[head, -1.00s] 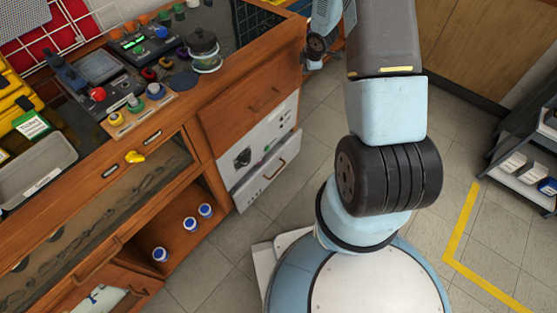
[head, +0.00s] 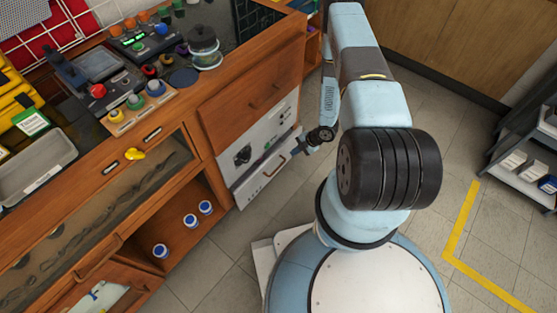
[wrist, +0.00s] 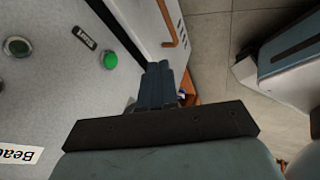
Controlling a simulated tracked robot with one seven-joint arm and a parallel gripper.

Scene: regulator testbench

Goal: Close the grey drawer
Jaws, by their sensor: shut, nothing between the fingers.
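The grey drawer (head: 260,182), light grey with a copper-coloured handle, is low in the wooden bench, below a grey panel (head: 243,152). Its front seems to stand a little out from that panel, with a dark gap above it. My gripper (head: 298,152) is beside the drawer's upper right end, and I cannot tell if it touches. In the wrist view my gripper (wrist: 162,72) is shut and empty, its fingers near the edge of the grey panel (wrist: 75,80). The drawer (wrist: 150,22) shows beyond the fingertips with its handle; the rest of it is out of frame.
A brown wooden drawer (head: 250,95) sits above the grey panel. To the left, an open shelf (head: 185,240) holds blue-capped jars. The floor (head: 285,200) before the bench is partly clear. A grey rack (head: 530,150) stands far right.

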